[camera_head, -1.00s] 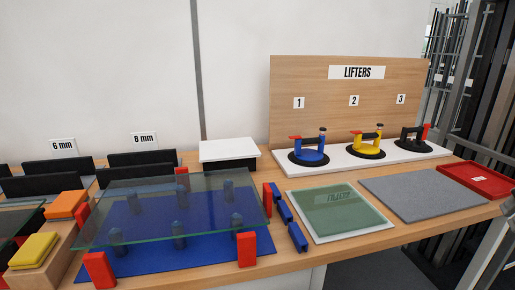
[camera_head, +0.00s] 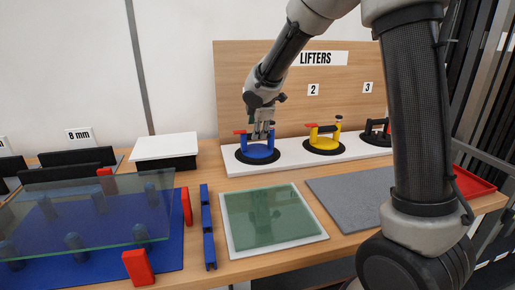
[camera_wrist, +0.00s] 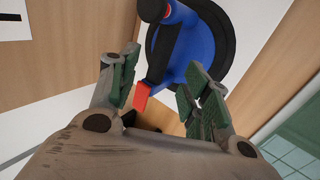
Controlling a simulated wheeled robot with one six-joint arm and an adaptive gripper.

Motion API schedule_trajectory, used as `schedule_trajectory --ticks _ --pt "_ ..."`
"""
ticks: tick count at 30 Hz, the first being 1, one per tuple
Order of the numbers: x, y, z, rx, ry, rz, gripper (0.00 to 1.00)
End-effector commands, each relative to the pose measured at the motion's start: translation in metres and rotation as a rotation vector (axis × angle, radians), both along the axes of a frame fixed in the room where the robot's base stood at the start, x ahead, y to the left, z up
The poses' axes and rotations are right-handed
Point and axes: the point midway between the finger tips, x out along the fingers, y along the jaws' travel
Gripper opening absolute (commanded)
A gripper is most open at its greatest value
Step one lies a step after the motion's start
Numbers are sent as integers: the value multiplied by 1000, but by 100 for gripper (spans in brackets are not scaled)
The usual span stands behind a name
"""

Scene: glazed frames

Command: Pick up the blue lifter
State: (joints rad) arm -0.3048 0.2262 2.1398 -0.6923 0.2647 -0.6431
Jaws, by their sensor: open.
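The blue lifter (camera_head: 259,151) stands on its round black pad on the white shelf, at the left of the row of lifters. It has a blue body and a red lever. My gripper (camera_head: 263,130) is directly above the lifter in the head view, pointing down. In the wrist view, the open fingers of my gripper (camera_wrist: 160,90) lie on either side of the red lever and the near part of the blue lifter (camera_wrist: 188,50). I cannot tell whether a finger touches it. Part of the lifter's handle is hidden behind the gripper in the head view.
A yellow lifter (camera_head: 325,140) and a black lifter (camera_head: 376,132) stand to the right on the white shelf (camera_head: 300,161). The wooden LIFTERS board (camera_head: 228,80) rises behind. A green glass pane (camera_head: 272,215) and grey mat (camera_head: 350,195) lie in front.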

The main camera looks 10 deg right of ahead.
Motion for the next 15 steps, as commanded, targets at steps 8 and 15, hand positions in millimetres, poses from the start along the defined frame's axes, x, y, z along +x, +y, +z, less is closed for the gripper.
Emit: schedule_trajectory --ticks 8,15 --pt "17 -5 -27 -1 5 -1 48" --pt "35 -9 -51 0 3 -1 48"
